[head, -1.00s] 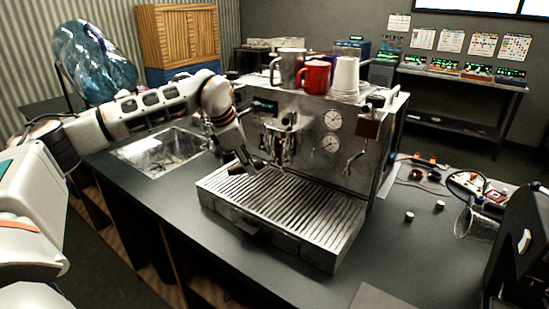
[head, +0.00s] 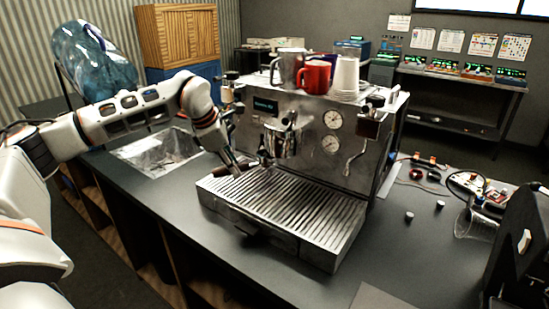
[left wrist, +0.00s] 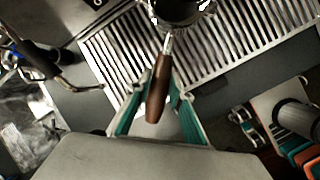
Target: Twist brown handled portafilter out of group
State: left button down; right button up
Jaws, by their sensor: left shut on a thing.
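The espresso machine (head: 300,120) stands on the counter, its group (head: 284,138) at the front above the slatted drip tray (head: 290,205). My left gripper (head: 238,167) is low in front of the group, over the tray's left rear part. In the left wrist view its green fingers (left wrist: 156,98) are shut on the brown handle (left wrist: 158,88) of the portafilter, one on each side. The handle runs up to a dark round portafilter head (left wrist: 180,10), cut off by the top edge. I cannot tell whether the head is seated in the group. My right gripper is not in view.
A metal jug (head: 290,68), a red mug (head: 316,76) and stacked white cups (head: 345,76) stand on the machine. A sink (head: 158,152) is at left. A steam wand (head: 354,155) hangs at right. Small parts and a clear vessel (head: 472,225) lie on the right counter.

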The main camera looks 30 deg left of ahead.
pick_arm(q)
jog(key=s+a, duration=0.6)
jog(key=shift+a, duration=0.15)
dwell(0.7)
jog(key=shift+w, duration=0.1)
